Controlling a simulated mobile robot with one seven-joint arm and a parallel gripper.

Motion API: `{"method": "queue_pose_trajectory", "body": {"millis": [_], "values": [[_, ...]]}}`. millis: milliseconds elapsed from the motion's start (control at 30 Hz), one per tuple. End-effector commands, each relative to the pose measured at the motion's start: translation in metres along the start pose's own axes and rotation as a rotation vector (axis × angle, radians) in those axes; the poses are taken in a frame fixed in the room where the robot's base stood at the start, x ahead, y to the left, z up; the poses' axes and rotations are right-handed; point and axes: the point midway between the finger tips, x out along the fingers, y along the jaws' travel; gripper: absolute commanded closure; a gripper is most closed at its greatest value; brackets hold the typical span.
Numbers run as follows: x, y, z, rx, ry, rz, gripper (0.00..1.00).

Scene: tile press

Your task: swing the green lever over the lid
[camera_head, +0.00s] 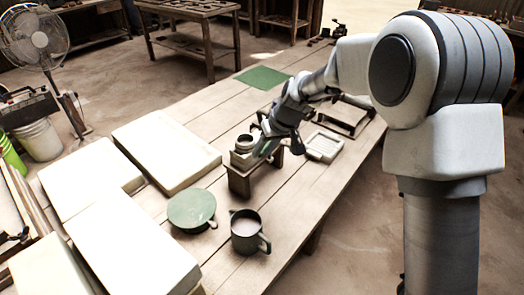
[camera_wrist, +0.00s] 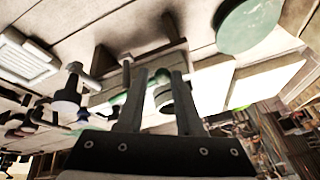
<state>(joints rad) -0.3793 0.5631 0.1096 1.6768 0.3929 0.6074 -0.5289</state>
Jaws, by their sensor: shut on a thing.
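The small press (camera_head: 240,160) stands on a dark wooden stand on the plank table in the head view. Its round top (camera_head: 244,142), which looks like the lid, is just left of my gripper. My gripper (camera_wrist: 160,76) is shut at the press, with its two grey fingers pointing up the wrist view. A dull green piece (camera_wrist: 118,101), which looks like the lever, shows beside the left finger. The held part is mostly hidden by the fingers. A dark-rimmed round part (camera_wrist: 164,98) shows between the fingers.
A green round-topped thing (camera_head: 192,208) and a dark mug (camera_head: 247,232) stand in front of the press. Large pale slabs (camera_head: 165,150) lie to its left. A pale tray (camera_head: 324,146) and a dark frame (camera_head: 345,118) lie to its right. A green mat (camera_head: 263,78) lies behind.

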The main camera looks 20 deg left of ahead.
Motion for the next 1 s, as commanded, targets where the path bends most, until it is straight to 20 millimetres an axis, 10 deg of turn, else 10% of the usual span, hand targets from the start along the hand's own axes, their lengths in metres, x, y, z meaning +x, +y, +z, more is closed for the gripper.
{"method": "queue_pose_trajectory", "body": {"millis": [1000], "values": [[-0.019,0.048,0.005,-0.849,-0.166,-0.348,1.00]]}}
